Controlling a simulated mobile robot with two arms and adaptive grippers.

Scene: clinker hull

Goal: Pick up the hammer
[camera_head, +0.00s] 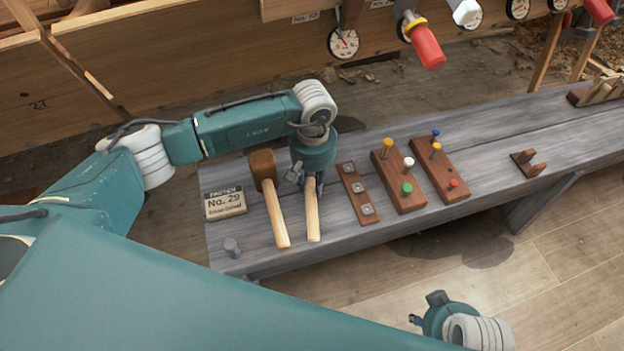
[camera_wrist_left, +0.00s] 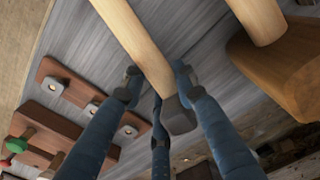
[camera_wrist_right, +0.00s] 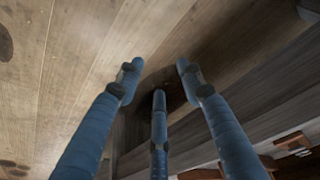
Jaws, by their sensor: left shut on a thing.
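The hammer has a pale wooden handle (camera_head: 312,218) and a small dark grey head, which shows in the left wrist view (camera_wrist_left: 180,115). Its head is mostly hidden by my arm in the head view. My left gripper (camera_head: 312,190) points down at the bench and is shut on the hammer's handle close to the head. In the left wrist view the fingers (camera_wrist_left: 155,82) stand on both sides of the handle. I cannot tell whether the hammer touches the bench. My right gripper (camera_wrist_right: 158,80) is open and empty, low beside the bench front.
A wooden mallet (camera_head: 278,215) lies close left of the hammer on the grey bench (camera_head: 350,240). A narrow plate (camera_head: 357,190) and peg boards (camera_head: 398,180) lie to the right.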

